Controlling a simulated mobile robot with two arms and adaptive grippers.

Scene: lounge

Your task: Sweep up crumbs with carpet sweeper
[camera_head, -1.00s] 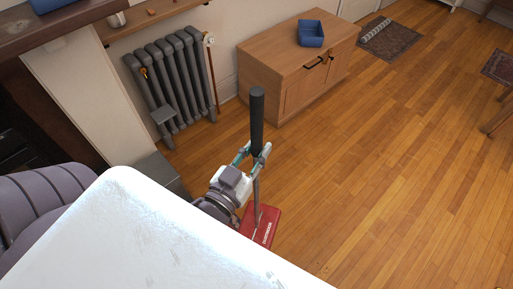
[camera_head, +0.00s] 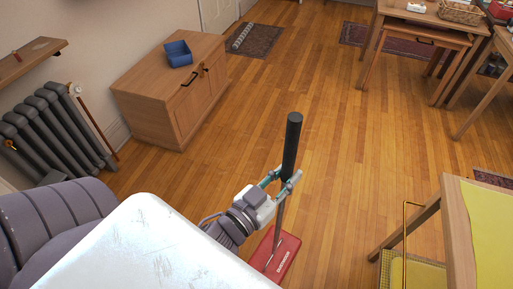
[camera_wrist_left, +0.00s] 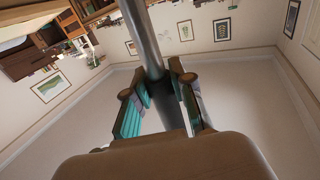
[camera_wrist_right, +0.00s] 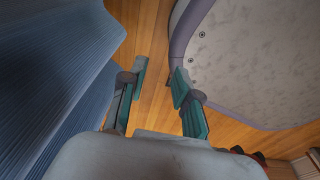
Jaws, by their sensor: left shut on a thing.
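The carpet sweeper has a red head (camera_head: 274,257) on the wooden floor and an upright handle with a black grip (camera_head: 291,145). I cannot make out any crumbs on the floor.
A patterned rug (camera_head: 255,40) lies at the back. Wooden tables (camera_head: 420,50) stand at right; a yellow-topped table (camera_head: 490,225) is near right. The middle floor is clear.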

